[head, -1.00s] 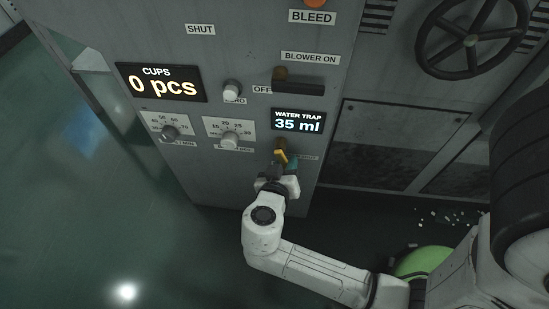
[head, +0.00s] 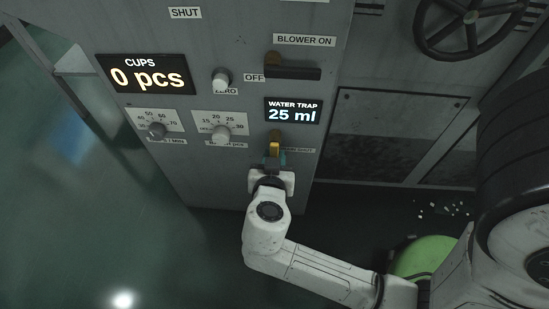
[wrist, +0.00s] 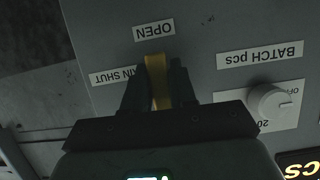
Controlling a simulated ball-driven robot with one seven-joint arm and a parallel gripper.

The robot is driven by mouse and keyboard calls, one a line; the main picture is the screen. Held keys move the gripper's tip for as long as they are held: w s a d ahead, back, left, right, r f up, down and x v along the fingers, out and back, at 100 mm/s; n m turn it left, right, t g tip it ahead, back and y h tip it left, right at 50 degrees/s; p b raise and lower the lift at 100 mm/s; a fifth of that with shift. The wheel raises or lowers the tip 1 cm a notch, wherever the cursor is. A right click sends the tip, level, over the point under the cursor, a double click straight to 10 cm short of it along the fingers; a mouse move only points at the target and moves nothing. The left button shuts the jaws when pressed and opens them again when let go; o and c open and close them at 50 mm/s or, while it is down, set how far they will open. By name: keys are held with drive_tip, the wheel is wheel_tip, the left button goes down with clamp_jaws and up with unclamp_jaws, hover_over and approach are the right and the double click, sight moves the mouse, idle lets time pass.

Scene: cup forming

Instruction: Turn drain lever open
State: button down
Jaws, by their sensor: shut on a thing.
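The yellow drain lever (wrist: 157,80) is between the dark fingers of my gripper (wrist: 158,88) in the wrist view, which is shut on it. There the lever points toward the OPEN label (wrist: 154,31), and a label partly covered by a finger reads "...IN SHUT" (wrist: 115,77). In the head view the lever (head: 274,146) stands below the water trap display (head: 293,111), which reads 25 ml. My gripper (head: 273,158) reaches it from below and hides its lower part.
The cups display (head: 147,77) reads 0 pcs. Two dials (head: 157,130) (head: 219,132) sit left of the lever, with the zero knob (head: 221,78) and blower lever (head: 290,66) above. A black handwheel (head: 472,20) is at upper right. Green floor is open at left.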

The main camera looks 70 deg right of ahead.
drive_tip(key=c, duration=1)
unclamp_jaws()
drive_tip(key=p+v, duration=0.3)
drive_tip(key=v, duration=0.7)
drive_tip(key=shift+a+r+p, duration=0.2)
drive_tip(key=shift+a+p, duration=0.15)
drive_tip(key=shift+p, duration=0.05)
drive_tip(key=shift+s, duration=0.15)
